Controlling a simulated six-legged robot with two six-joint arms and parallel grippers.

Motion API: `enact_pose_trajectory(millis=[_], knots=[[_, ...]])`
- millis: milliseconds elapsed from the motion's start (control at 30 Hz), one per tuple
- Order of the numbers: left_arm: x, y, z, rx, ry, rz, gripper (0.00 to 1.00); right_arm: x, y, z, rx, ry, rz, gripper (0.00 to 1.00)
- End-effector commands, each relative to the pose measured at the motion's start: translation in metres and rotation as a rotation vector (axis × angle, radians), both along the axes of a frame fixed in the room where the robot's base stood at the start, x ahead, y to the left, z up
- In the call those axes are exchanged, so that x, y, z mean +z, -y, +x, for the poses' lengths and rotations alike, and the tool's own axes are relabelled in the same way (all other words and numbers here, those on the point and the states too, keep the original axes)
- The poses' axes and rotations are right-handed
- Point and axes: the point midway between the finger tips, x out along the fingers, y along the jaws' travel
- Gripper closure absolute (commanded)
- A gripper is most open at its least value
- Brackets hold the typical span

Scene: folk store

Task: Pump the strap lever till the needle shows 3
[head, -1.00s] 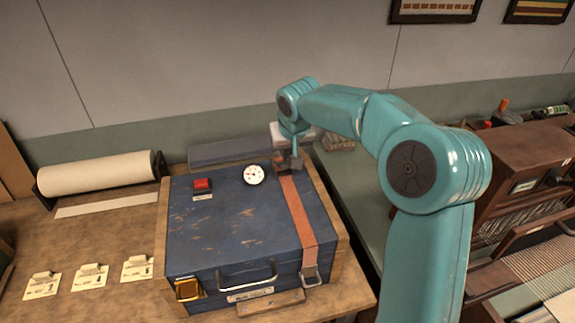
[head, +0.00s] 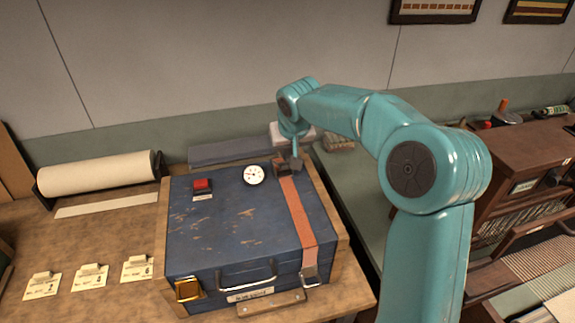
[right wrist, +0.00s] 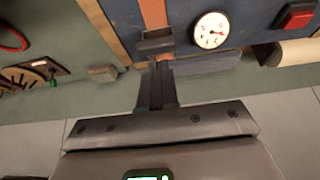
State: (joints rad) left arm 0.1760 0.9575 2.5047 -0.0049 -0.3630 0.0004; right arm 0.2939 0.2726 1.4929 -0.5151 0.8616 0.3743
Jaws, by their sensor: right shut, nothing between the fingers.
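The blue case (head: 235,235) lies on the wooden bench with a tan strap (head: 297,215) running over its right side. The strap lever (head: 283,168), a dark metal piece, sits at the strap's far end and also shows in the right wrist view (right wrist: 155,41). The white dial (head: 253,175) is left of it. In the right wrist view the dial (right wrist: 211,30) has a red needle pointing roughly right; its numbers are too small to read. My right gripper (head: 297,164) is shut and empty, close beside the lever; contact cannot be told. My left gripper is out of view.
A red button (head: 202,184) is on the case's left part, with a gold latch (head: 187,290) at its front left. A paper roll (head: 97,173) and several paper tags (head: 89,277) lie left. A wooden loom (head: 525,180) stands right.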

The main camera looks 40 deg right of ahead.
Motion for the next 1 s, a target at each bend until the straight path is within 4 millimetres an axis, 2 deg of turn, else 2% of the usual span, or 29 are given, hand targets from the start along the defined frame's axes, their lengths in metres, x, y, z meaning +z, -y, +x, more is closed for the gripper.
enact_pose_trajectory(millis=[367,1000], knots=[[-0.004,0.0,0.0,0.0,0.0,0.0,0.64,-0.004,0.0,0.0,0.0,0.0,0.0,1.0],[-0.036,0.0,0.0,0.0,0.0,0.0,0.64,-0.037,-0.002,-0.004,0.0,-0.001,0.0,1.0]])
